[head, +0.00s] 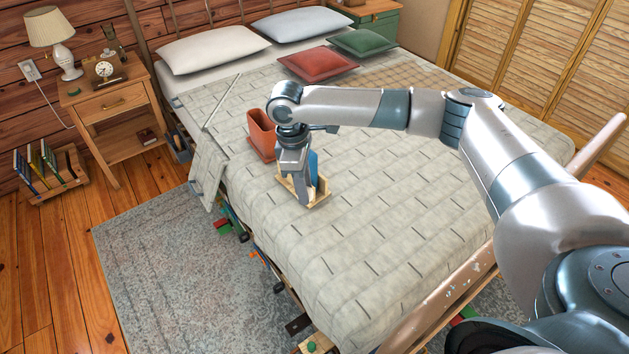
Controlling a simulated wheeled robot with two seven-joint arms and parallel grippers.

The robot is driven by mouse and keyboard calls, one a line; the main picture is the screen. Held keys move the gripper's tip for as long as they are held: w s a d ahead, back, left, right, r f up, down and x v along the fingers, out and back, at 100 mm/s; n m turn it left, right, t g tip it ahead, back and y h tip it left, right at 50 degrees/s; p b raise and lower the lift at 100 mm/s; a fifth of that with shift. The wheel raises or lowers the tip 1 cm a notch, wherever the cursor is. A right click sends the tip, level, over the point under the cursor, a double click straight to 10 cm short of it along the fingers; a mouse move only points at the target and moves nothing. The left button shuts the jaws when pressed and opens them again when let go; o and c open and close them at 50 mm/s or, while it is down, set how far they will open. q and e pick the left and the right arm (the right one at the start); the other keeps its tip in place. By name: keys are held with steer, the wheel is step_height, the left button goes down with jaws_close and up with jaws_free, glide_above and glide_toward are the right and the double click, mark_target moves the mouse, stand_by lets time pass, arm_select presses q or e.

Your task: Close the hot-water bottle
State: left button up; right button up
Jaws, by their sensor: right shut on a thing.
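My right gripper (303,197) points down over the bed, at a small light wooden stand (319,202). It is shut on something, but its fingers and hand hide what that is. A blue upright thing (314,168), probably the hot-water bottle, stands in the wooden stand just behind and to the right of the gripper. Its left part is hidden by the gripper, and I cannot make out its mouth or a stopper. My left gripper is not in view.
An open terracotta-coloured container (261,136) stands on the bed, left of my right wrist. The quilt (400,200) is clear to the right and in front. Pillows and cushions (318,64) lie at the head end. A nightstand (107,104) with a lamp stands at left.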

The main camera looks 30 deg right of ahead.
steer(key=s+a+r+m, duration=0.3)
steer(key=s+r+m, duration=0.1)
steer(key=s, duration=0.3)
steer(key=s+a+r+m+y, duration=0.1)
steer(key=s+a+r+m, duration=0.2)
steer(key=s+r+m, duration=0.2)
steer(key=shift+s+m+g, duration=0.3)
steer(key=shift+s+m, duration=0.7)
steer(key=shift+s, duration=0.3)
